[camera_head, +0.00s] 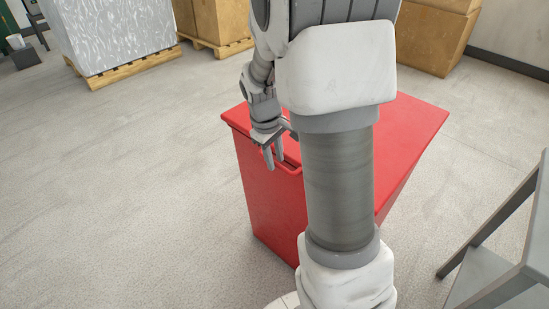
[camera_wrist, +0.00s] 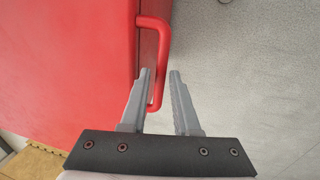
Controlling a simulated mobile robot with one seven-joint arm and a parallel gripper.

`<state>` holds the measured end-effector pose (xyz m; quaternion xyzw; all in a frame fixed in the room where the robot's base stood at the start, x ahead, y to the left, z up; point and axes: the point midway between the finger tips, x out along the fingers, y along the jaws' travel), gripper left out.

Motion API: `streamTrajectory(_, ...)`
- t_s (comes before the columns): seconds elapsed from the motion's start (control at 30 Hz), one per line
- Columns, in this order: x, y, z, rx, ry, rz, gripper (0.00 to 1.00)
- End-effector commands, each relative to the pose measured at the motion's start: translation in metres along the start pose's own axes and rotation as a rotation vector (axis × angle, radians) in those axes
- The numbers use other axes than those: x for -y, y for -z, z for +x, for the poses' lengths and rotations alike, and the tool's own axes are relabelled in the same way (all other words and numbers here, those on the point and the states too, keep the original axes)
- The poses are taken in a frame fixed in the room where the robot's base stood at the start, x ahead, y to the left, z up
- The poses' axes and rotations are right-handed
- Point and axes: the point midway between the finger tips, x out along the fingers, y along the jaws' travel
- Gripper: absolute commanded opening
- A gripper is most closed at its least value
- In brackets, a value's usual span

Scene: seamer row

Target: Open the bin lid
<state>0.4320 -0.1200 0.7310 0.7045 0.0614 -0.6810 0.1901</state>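The red bin (camera_head: 268,205) stands on the floor, with its flat red lid (camera_head: 418,122) lying down on top. A red bar handle (camera_wrist: 164,45) sticks out from the bin's edge in the wrist view; part of it also shows in the head view (camera_head: 291,168). My gripper (camera_wrist: 160,72) is open at this handle, fingers pointing toward it. In the wrist view the handle's lower end lies between the two fingers, close to the left one, with a gap to the right one. I cannot tell whether a finger touches it. My arm hides the middle of the bin.
A grey metal frame (camera_head: 505,285) stands close at the right. A wrapped pallet load (camera_head: 112,30) and cardboard boxes (camera_head: 222,20) on pallets stand at the back; another box (camera_head: 432,38) is behind the bin. The floor left of the bin is clear.

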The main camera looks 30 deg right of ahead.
Motion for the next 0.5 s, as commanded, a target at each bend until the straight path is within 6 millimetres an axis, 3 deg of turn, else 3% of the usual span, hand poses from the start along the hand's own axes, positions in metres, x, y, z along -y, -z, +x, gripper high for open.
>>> streamTrajectory(0.1,0.0000,0.0000,-0.0003,0.000,0.000,0.000,0.26)
streamTrajectory(0.27,0.0001,0.0001,-0.0005,0.000,0.000,0.000,0.00)
streamTrajectory(0.5,0.0000,0.0001,-0.0006,0.000,0.000,0.000,0.00)
